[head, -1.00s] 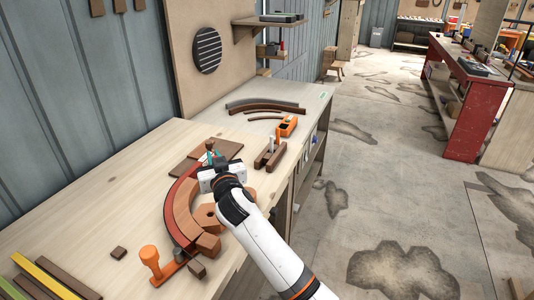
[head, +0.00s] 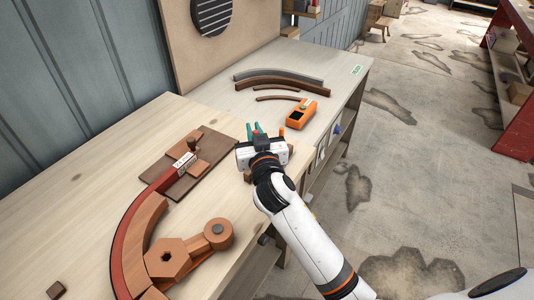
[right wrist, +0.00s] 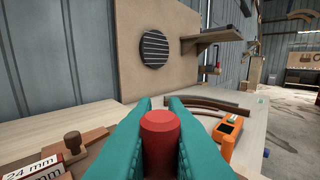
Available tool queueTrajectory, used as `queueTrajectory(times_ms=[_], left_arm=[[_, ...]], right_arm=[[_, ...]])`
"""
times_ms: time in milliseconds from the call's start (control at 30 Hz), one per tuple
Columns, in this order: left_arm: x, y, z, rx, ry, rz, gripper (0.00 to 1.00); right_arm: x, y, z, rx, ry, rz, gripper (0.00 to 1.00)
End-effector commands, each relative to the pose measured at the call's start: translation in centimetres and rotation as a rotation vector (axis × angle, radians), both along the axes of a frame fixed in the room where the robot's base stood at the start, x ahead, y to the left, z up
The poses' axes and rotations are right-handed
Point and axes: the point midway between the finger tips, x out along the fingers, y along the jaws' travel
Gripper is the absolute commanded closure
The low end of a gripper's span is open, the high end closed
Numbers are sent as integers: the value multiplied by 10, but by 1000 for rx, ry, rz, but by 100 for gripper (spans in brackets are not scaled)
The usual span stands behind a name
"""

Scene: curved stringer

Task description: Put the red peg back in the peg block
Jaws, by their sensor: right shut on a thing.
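The red peg (right wrist: 160,130) stands between the two teal fingers of my right gripper (head: 258,132), which is shut on it. In the right wrist view, its round red top shows and its lower part is hidden. In the head view, a little red of the peg (head: 256,127) shows between the fingertips. The wooden peg block (head: 247,177) is mostly hidden behind my right gripper, near the bench's front edge. I cannot tell the gap between peg and block, nor see the holes. My left gripper is not in view.
A curved wooden form with a red strip (head: 128,240) lies at left, its end by a 24 mm label (head: 185,160) on brown boards (head: 215,150). An orange device (head: 301,113) and curved strips (head: 280,82) lie beyond the gripper. The left bench surface is largely clear.

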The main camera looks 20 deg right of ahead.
Motion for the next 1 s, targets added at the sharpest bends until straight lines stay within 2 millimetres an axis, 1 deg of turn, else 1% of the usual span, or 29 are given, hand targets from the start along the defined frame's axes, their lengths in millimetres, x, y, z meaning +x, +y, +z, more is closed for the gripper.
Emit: queueTrajectory(times_ms=[33,100,267,500,600,800,967,1000], left_arm=[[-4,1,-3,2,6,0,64],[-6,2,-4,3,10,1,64],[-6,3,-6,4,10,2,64],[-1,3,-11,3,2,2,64],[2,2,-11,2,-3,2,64],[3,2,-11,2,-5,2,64],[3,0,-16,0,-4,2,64],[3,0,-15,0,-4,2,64]], right_arm=[[0,0,-14,-3,6,-1,100],[0,0,-26,-2,4,0,100],[0,0,-41,-1,2,-1,100],[0,0,-74,-2,3,-1,100],[0,0,-78,-1,0,0,100],[0,0,-77,0,0,0,100],[0,0,-82,1,0,0,100],[0,0,-80,0,0,0,83]])
